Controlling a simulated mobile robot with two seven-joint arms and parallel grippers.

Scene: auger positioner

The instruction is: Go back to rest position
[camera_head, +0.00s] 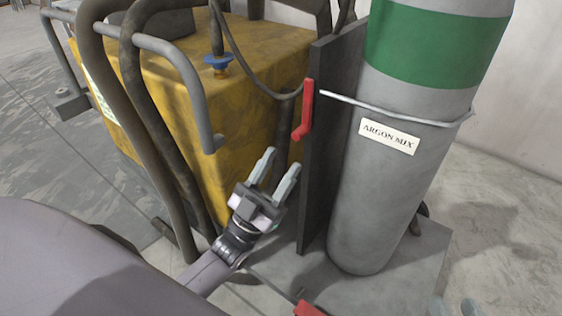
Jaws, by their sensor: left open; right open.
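My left gripper (278,172) is open and empty, its two grey fingers pointing up. It appears in front of the yellow machine (255,85), left of the dark upright plate (325,150). I cannot tell whether it touches either. My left arm comes in from the lower left. Two pale fingertips of my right gripper (455,306) show at the bottom edge on the right, apart and with nothing seen between them; the rest of it is out of view.
A grey gas cylinder (385,190) with a green band and an "ARGON MIX" label stands on a grey base plate (425,265), held by a thin band. A red handle (306,110) sits on the dark plate. Hoses and a grey rail (160,45) surround the machine. Open floor lies at right.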

